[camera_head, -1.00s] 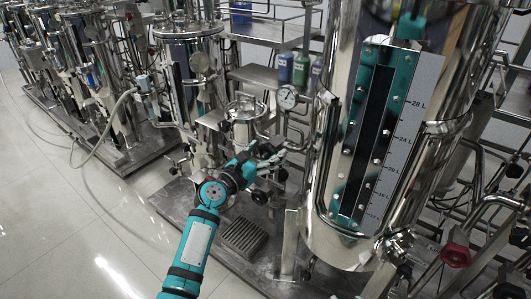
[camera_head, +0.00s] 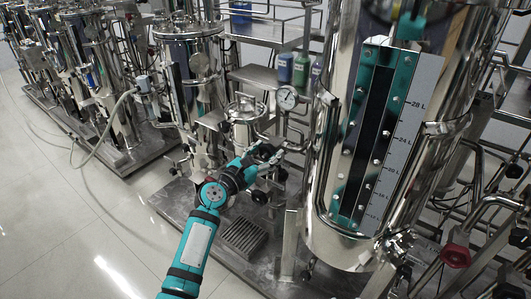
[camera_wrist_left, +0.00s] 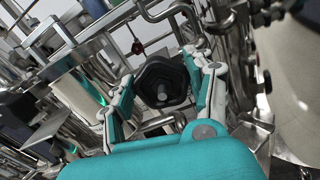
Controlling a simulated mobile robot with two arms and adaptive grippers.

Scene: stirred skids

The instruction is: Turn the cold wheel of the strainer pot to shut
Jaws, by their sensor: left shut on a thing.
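The strainer pot (camera_head: 245,110) appears to be the small steel vessel left of the big tank in the head view. A black lobed hand wheel (camera_wrist_left: 162,82) sits between the fingers of my left gripper (camera_wrist_left: 160,88) in the left wrist view. The fingers lie on either side of the wheel, shut on it. In the head view my left gripper (camera_head: 265,156) reaches in just below and right of the pot; the wheel is hard to make out there. No cold marking can be read. My right gripper is out of view.
The big steel tank (camera_head: 325,225) with a litre scale stands close on the right. A pressure gauge (camera_head: 288,97) and pipes are just above my gripper. A grated box (camera_head: 243,236) lies on the skid below. Open floor (camera_head: 75,215) is at the left.

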